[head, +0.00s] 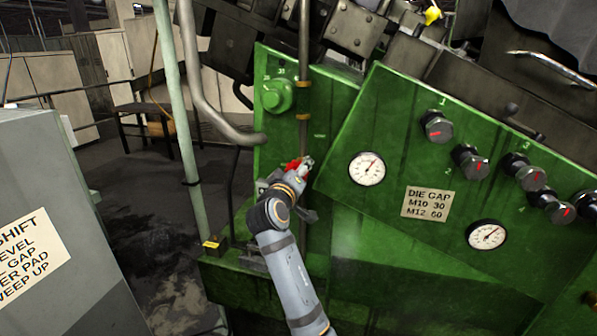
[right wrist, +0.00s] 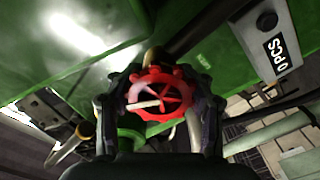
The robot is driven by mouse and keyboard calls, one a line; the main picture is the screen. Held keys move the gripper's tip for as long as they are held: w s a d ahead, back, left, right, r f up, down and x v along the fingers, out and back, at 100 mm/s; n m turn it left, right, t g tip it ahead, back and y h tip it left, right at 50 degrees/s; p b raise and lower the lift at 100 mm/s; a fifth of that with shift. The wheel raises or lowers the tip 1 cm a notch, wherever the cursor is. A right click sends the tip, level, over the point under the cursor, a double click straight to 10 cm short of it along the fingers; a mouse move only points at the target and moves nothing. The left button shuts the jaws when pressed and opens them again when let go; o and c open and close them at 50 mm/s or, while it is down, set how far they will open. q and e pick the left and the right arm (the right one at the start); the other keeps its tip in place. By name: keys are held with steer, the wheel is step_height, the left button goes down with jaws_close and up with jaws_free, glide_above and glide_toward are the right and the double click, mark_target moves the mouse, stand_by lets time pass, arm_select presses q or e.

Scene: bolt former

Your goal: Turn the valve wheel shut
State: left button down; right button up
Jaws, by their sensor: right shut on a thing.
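The red valve wheel (right wrist: 176,78) is in the middle of the right wrist view, a spoked ring with a lobed rim and a pale bar across its opening. In the head view the red wheel (head: 292,164) shows only as a small patch at the green machine's front, mostly hidden by my gripper. My right gripper (right wrist: 163,96) has its dark fingers on either side of the wheel and is shut on its rim. In the head view my right gripper (head: 303,172) is at the end of the grey arm. My left gripper is not in view.
The green machine panel (head: 345,225) carries gauges (head: 367,169), several black knobs (head: 437,127) and a DIE GAP label (head: 430,203). A vertical pipe (head: 304,75) runs above the wheel. A grey cabinet (head: 60,240) stands at left, with open floor between.

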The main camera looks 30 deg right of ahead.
steer(key=o, duration=1)
steer(key=shift+c, duration=0.2)
steer(key=shift+f, duration=0.1)
